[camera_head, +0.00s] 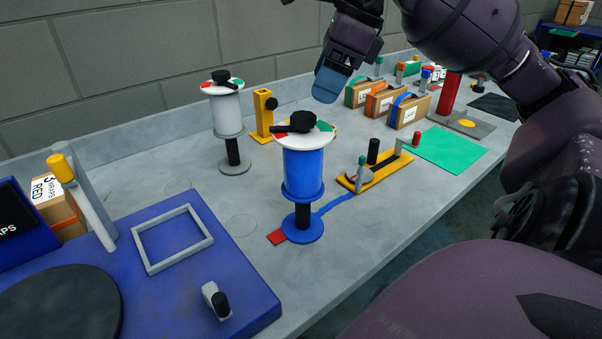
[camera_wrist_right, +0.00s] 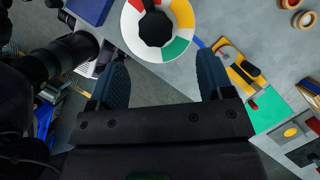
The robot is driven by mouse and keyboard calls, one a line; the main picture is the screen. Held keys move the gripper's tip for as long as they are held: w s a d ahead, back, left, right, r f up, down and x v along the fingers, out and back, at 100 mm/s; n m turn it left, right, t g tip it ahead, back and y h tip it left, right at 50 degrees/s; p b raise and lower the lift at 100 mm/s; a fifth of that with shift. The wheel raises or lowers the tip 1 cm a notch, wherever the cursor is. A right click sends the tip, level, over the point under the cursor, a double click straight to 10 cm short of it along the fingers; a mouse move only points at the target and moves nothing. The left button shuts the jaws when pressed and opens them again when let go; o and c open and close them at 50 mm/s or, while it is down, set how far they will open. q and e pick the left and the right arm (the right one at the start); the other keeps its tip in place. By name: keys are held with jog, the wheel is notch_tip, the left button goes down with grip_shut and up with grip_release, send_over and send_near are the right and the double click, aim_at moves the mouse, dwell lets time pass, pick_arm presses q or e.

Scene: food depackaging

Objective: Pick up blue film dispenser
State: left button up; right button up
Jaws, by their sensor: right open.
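The blue film dispenser (camera_head: 304,175) stands upright near the middle of the table on a blue round base, with a black post and a white top disc carrying coloured sectors and a black knob. A blue strip runs from its base toward a yellow tool. My right gripper (camera_head: 330,85) is open and empty, above and slightly right of the dispenser in the head view. In the right wrist view, the dispenser's top disc (camera_wrist_right: 184,45) lies beyond the gap between the open fingers (camera_wrist_right: 162,76), apart from them. My left gripper is not in view.
A white film dispenser (camera_head: 227,115) and a yellow stand (camera_head: 264,115) are behind. The yellow tool (camera_head: 378,175) lies to the right, before a green mat (camera_head: 450,150) and boxes (camera_head: 408,110). A blue platform (camera_head: 240,295) with a grey frame is front left.

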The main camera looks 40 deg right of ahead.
aim_at(305, 115)
jog(key=shift+x, duration=0.8)
jog(key=x, duration=0.4)
jog(key=shift+w+a+r, duration=0.1)
jog(key=shift+w+a, duration=0.1)
jog(key=shift+a, duration=0.25)
jog(key=shift+w+a+f, duration=0.1)
jog(key=shift+w+f, duration=0.05)
jog(key=shift+f, duration=0.35)
jog(key=shift+c, duration=0.5)
grip_shut()
